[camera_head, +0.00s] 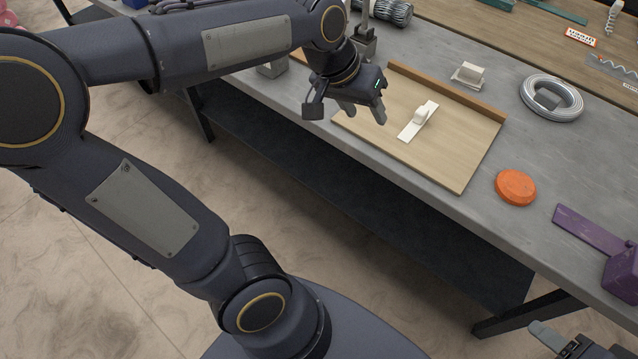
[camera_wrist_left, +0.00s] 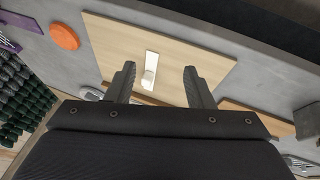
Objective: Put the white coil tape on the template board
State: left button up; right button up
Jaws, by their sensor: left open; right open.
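A white strip with a raised rolled lump, which looks like the white coil tape (camera_head: 406,133), lies on the light wooden template board (camera_head: 458,165). In the left wrist view the tape (camera_wrist_left: 151,60) lies on the board (camera_wrist_left: 110,45), seen between the fingers. My left gripper (camera_head: 363,112) is open and empty above the board's left part, to the left of the tape and apart from it; its fingers also show in the wrist view (camera_wrist_left: 159,67). My right gripper (camera_head: 568,343) is partly in view at the bottom right corner, clear of the table.
A brown rail (camera_head: 446,92) runs along the board's back edge. Behind it is a white block on a small plate (camera_head: 469,73). A silver wire coil (camera_head: 551,99), an orange disc (camera_head: 515,187) and a purple tool (camera_head: 592,231) lie to the right on the grey table (camera_head: 470,210).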

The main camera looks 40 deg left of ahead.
pick_arm(q)
jog(key=s+d+f, duration=0.1)
jog(key=s+f, duration=0.1)
jog(key=s, duration=0.6)
jog(key=s+d+f+t, duration=0.1)
jog(key=s+f, duration=0.2)
jog(key=s, duration=0.5)
jog(key=shift+s+n+h, duration=0.35)
jog(key=shift+n+h, duration=0.05)
jog(key=shift+d, duration=0.1)
jog(key=shift+r+p, duration=0.85)
jog(key=shift+r, duration=0.05)
